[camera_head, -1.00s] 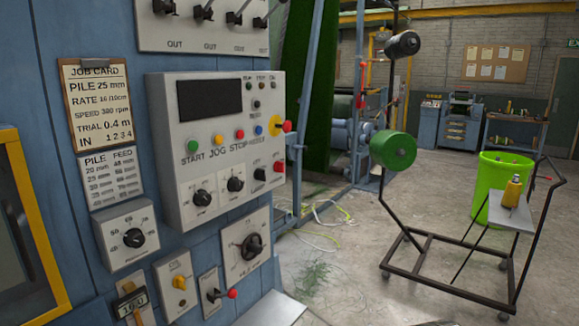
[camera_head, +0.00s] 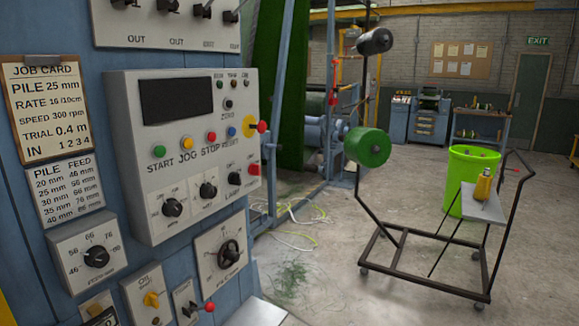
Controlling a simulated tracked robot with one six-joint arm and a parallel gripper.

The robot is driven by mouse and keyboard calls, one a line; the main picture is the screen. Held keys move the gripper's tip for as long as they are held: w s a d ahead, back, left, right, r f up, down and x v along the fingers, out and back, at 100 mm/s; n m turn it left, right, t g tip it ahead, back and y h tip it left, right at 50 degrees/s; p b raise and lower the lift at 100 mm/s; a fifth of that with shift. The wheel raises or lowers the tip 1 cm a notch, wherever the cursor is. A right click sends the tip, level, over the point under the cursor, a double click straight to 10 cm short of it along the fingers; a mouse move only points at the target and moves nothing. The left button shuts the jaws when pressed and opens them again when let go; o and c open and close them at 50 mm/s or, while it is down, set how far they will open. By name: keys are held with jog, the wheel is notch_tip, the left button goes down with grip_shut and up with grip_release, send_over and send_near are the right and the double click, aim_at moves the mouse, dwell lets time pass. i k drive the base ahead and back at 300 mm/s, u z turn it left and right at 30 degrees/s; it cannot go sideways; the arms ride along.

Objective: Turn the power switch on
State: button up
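A grey control panel (camera_head: 184,150) is mounted on a blue machine cabinet at the left. It has a dark display (camera_head: 176,101), a row of coloured buttons, black knobs and a red-and-yellow knob (camera_head: 250,126) at its right edge. A black rotary switch (camera_head: 229,254) sits on its own plate below the panel. A yellow switch (camera_head: 151,300) and a red-tipped lever (camera_head: 208,307) are on small plates at the lower left. Most small labels are too blurred to read, so I cannot tell which control is the power switch. My gripper is not in view.
A job card (camera_head: 46,108) and a pile feed card (camera_head: 65,189) hang left of the panel. A wheeled cart (camera_head: 425,283) stands on the right, with a green bin (camera_head: 460,207) behind it. Cables and green fibres lie on the floor. Open concrete floor lies beyond the cart.

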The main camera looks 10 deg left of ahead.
aim_at(255, 169)
jog(key=z, duration=1.05)
jog(key=i, duration=1.2)
jog(key=u, duration=2.3)
